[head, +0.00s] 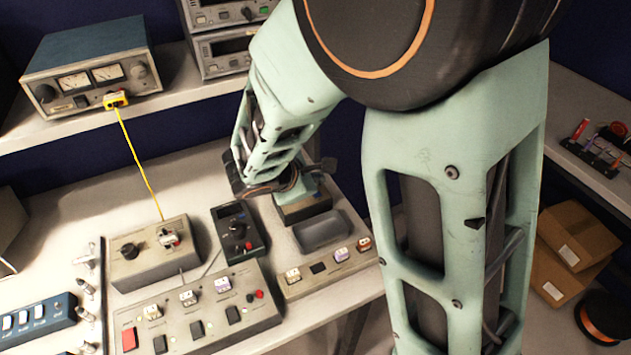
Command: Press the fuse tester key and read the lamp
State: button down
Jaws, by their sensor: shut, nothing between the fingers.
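The grey bench (100,170) carries several test boxes. A grey panel (322,271) at centre right holds a dark recessed tray (324,231) and a row of small fuse-like parts with white and orange tops (364,244). A box with a dark front (302,208) stands at the panel's back edge, partly behind my arm. I cannot tell which part is the tester key, and I make out no lit lamp. The dark end of my arm (240,182) is low over the bench, just left of that box. My gripper's fingers are mostly hidden there, shut and empty; contact cannot be seen.
A front panel (200,330) has coloured buttons and several small parts. Behind it are a grey knob box (150,270) and a black meter (237,230). A yellow lead (140,165) hangs from the blue instrument (90,65). Cardboard boxes (575,240) lie at right.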

aim_at(316, 196)
jog(key=shift+f+b, duration=0.75)
jog(key=shift+f, duration=0.3)
jog(key=shift+f, duration=0.1)
dwell(0.6)
jog(key=shift+f+b, duration=0.3)
jog(key=shift+b, duration=0.25)
jog(key=shift+f+b, duration=0.35)
jog(key=shift+b, duration=0.1)
dwell(0.4)
jog(key=shift+r, duration=0.15)
jog(key=shift+r+p, duration=0.5)
jog(key=shift+r, duration=0.15)
notch_tip(316, 196, up, 5)
jog(key=p, duration=0.4)
